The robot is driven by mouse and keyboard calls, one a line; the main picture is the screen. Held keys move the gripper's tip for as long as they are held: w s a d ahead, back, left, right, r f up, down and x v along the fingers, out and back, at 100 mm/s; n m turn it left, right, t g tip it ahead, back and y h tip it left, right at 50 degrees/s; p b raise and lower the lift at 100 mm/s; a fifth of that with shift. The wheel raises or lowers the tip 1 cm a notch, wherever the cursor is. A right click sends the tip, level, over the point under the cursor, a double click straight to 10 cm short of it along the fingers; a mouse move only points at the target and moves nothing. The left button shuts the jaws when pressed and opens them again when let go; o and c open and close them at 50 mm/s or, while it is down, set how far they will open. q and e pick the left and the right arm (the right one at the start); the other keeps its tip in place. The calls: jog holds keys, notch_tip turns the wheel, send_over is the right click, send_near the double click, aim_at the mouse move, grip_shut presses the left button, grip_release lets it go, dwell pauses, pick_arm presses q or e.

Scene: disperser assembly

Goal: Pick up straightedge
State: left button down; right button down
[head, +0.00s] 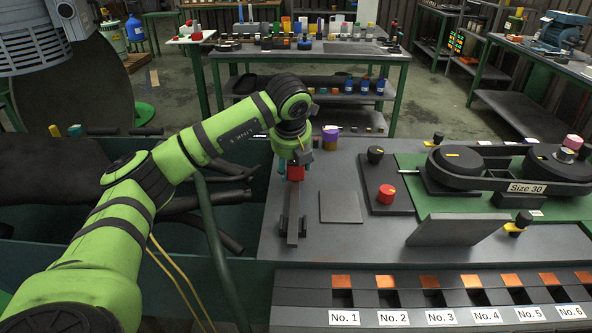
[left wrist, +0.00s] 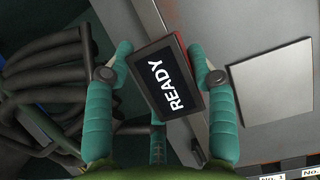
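My left gripper (left wrist: 160,52) points down at the left side of the grey table; it also shows in the head view (head: 297,153). Its teal fingers are spread on either side of a red-edged block with a dark "READY" screen (left wrist: 168,85). The block sits turned between the fingers, with no firm grip visible. In the head view the red part (head: 296,172) is just below the gripper, and a narrow dark grey bar (head: 292,226) extends from beneath it toward the table front. This bar looks like the straightedge; how it joins the block is hidden. My right gripper is not in view.
A flat grey square plate (head: 340,207) lies right of the bar. A panel with a red knob (head: 386,194), pulleys with a "Size 30" belt (head: 527,188) and a slanted grey plate (head: 445,231) stand farther right. Numbered slots (head: 386,298) line the front. Black hoses (head: 205,205) lie left.

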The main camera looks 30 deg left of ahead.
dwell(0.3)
pick_arm(q)
jog(key=shift+w+r, duration=0.1)
jog(key=shift+r, duration=0.4)
jog(key=r, duration=0.1)
jog(key=r+b, duration=0.1)
jog(key=r, duration=0.1)
jog(key=shift+w+d+r, duration=0.2)
jog(key=shift+d+r, duration=0.05)
jog(key=shift+d, duration=0.1)
jog(key=w+d+r, duration=0.4)
jog(key=d+r, duration=0.2)
jog(key=d, duration=0.3)
jog(key=shift+w+d+r+b, duration=0.25)
jog(key=shift+w+d+b, duration=0.05)
jog(key=shift+d+b, duration=0.15)
jog(key=shift+s+f, duration=0.1)
